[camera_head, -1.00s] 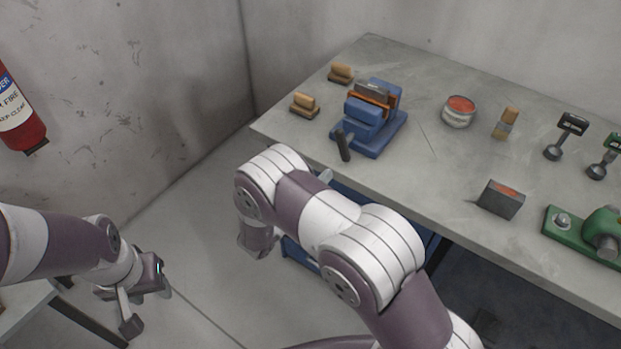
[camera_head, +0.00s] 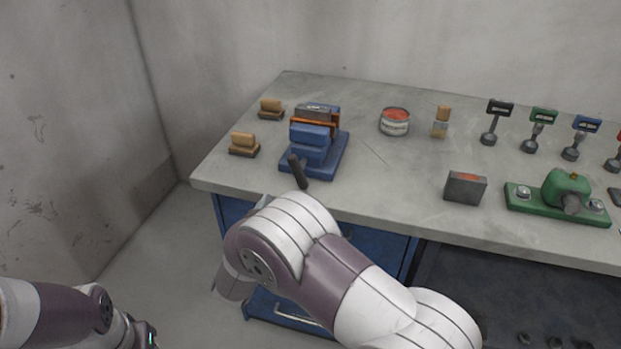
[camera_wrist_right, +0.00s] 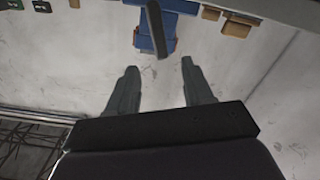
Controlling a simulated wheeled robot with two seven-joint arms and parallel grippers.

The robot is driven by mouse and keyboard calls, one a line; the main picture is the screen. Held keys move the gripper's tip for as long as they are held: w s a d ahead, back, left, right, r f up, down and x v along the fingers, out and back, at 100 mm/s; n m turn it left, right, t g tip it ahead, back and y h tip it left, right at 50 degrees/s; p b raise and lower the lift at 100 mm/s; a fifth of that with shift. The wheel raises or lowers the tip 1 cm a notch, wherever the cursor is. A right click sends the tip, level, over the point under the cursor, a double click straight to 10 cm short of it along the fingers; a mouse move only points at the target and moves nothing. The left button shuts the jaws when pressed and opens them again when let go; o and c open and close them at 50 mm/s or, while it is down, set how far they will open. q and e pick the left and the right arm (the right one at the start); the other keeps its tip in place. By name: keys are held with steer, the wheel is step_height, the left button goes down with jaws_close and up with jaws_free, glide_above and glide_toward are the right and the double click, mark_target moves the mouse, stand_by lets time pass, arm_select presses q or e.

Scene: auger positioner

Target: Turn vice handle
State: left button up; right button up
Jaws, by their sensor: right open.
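The blue vice (camera_head: 318,150) stands near the bench's front left edge, with an orange-edged grey block between its jaws. Its dark handle (camera_head: 298,171) hangs tilted at the front. My right arm reaches to just in front of the vice; its gripper is mostly hidden behind the arm in the head view. In the right wrist view my right gripper (camera_wrist_right: 160,66) is open and empty. The handle (camera_wrist_right: 158,30) shows just beyond the fingertips, toward the gap between them, with the blue vice (camera_wrist_right: 180,6) behind it. The left arm's wrist is at the bottom left; its fingers are out of frame.
Two wooden brushes (camera_head: 243,145) (camera_head: 270,109) lie left of the vice on the grey bench (camera_head: 372,185). A tin (camera_head: 394,122), a small brush (camera_head: 440,122), a grey block (camera_head: 465,187) and a green device (camera_head: 560,195) stand to the right. Blue drawers (camera_head: 375,252) sit below.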

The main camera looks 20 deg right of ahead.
mark_target(295, 172)
steer(key=x, duration=1.2)
steer(key=shift+w+d, duration=0.15)
steer(key=shift+d, duration=0.1)
jaws_close()
